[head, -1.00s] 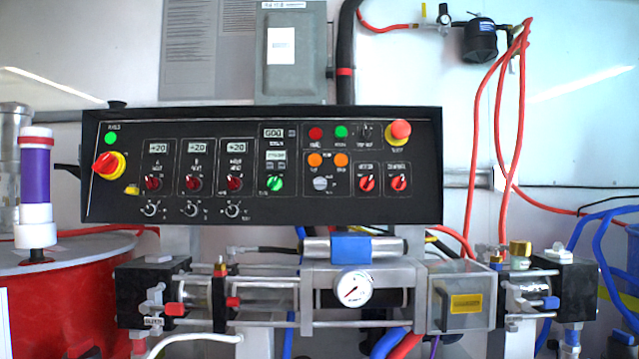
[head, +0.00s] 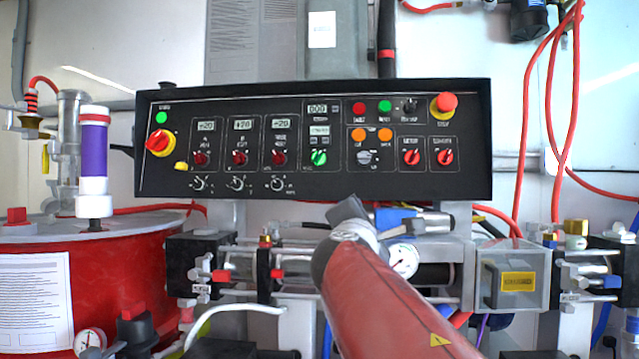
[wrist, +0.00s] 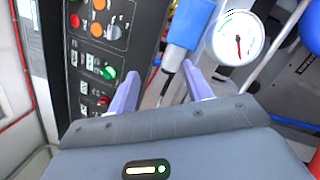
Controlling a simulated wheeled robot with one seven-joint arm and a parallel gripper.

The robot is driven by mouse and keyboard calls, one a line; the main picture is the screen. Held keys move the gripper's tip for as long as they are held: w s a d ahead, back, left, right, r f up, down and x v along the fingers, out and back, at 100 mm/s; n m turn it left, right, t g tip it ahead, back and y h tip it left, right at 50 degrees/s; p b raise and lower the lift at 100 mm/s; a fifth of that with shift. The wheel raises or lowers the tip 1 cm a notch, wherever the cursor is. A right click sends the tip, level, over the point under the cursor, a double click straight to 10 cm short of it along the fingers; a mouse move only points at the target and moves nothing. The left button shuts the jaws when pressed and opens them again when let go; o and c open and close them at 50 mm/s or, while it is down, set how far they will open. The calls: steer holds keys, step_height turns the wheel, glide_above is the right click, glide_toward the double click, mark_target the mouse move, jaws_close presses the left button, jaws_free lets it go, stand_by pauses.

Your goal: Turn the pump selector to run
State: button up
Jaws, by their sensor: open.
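The black control panel (head: 315,185) faces me. Its labels are too small to read surely. A grey round knob (head: 364,157), which may be the pump selector, sits below two orange buttons; I cannot read its setting. It also seems to show at the upper left of the wrist view (wrist: 113,33). Two red knobs (head: 411,157) are to its right. My gripper (wrist: 160,85) is open and empty, apart from every knob. In the head view my gripper (head: 352,214) is just below the panel, under the grey knob; its fingertips are not clear there.
A pressure gauge (head: 402,260) and a blue block (head: 428,220) are close to my gripper below the panel. A red emergency stop (head: 443,103) sits at the panel's upper right. A red drum (head: 120,280) stands at left. Red hoses (head: 520,150) hang at right.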

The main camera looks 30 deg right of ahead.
mark_target(364, 158)
steer(key=w+d+r+n+t, duration=0.1)
steer(key=w+d+r+n, duration=0.1)
steer(key=w+r+n, duration=0.1)
steer(key=w+d+r+n+t+p, duration=0.1)
steer(key=w+d+r+n, duration=0.2)
steer(key=n, duration=0.3)
steer(key=w+d+r+n+t+p, duration=0.1)
steer(key=w+d+r+n+t, duration=0.1)
steer(key=w+r+n, duration=0.2)
steer(key=shift+w+d+r, duration=0.3)
steer(key=shift+w+r, duration=0.05)
steer(key=shift+r, duration=0.35)
steer(key=shift+w+d, duration=0.2)
steer(key=shift+w, duration=0.05)
steer(key=shift+c, duration=0.4)
steer(key=shift+r, duration=0.1)
steer(key=c, duration=0.9)
